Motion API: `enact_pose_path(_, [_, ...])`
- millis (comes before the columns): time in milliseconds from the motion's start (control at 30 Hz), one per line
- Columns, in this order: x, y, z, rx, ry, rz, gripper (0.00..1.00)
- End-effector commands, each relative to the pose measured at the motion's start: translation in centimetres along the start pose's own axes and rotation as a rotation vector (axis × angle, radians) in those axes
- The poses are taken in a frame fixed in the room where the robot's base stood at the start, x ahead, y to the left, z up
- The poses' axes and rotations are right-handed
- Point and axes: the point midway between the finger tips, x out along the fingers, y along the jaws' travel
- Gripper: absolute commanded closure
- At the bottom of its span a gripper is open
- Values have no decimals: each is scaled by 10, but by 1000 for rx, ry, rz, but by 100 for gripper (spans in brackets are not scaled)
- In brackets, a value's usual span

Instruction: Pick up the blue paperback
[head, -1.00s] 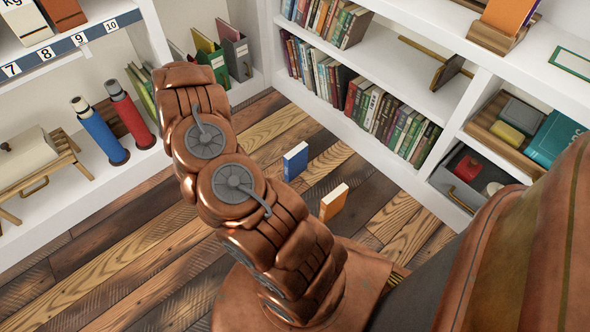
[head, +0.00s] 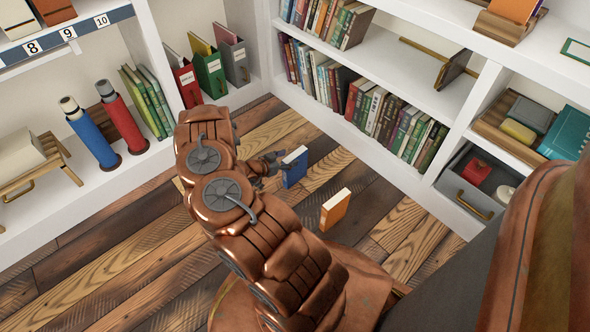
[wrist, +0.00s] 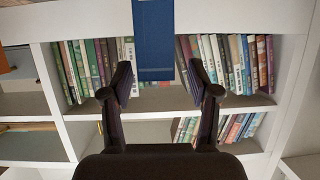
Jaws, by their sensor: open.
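In the wrist view the blue paperback (wrist: 153,42) shows as a blue block at the top centre, beyond and between the fingertips. My gripper (head: 266,166) is just to the left of the book in the head view, partly hidden by my arm.
An orange book (head: 335,210) stands upright on the floor, nearer and to the right of the blue one. A white bookcase (head: 375,165) with rows of books lies behind. A left shelf holds blue (head: 90,133) and red (head: 124,118) cylinders.

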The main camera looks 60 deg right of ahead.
Motion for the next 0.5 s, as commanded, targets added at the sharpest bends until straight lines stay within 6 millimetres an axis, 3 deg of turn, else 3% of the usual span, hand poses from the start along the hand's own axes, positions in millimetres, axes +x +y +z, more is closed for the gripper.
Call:
enact_pose_path(300, [38, 3, 2, 2, 0, 1, 40])
enact_pose_path(500, [44, 3, 0, 1, 0, 0, 40])
